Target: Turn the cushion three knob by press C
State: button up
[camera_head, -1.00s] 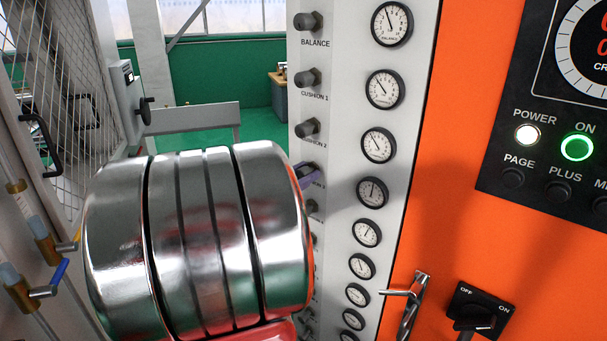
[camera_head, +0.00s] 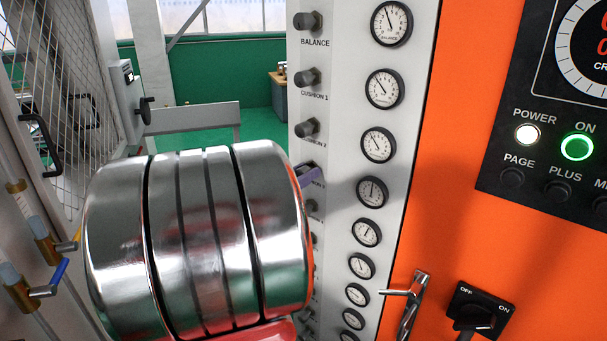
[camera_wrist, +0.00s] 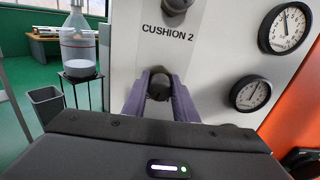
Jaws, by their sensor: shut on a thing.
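The cushion three knob (camera_wrist: 160,86) is a dark round knob on the pale panel, below the CUSHION 2 label in the wrist view. My gripper (camera_wrist: 162,80) has its two purple fingers on either side of it, shut on it. In the head view my gripper (camera_head: 310,172) shows only a purple finger end at the knob column. My large shiny wrist hides most of the hand, and the knob is largely covered there. The knob's label is partly hidden.
The cushion 2 knob (camera_head: 306,128) sits just above, with more knobs above and below in the column. A gauge column (camera_head: 372,191) runs to the right. An orange cabinet (camera_head: 450,120) stands beyond. A mesh guard (camera_head: 55,90) is at left.

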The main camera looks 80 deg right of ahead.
jog(key=n, duration=0.5)
jog(key=shift+w+n, duration=0.2)
jog(key=shift+n, duration=0.1)
jog(key=n, duration=0.5)
jog(key=shift+w, duration=0.1)
jog(key=o, duration=1)
jog(key=shift+o, duration=0.2)
jog(key=v, duration=1.3)
jog(key=shift+w+a, duration=0.2)
jog(key=shift+a, duration=0.15)
jog(key=shift+f, duration=0.1)
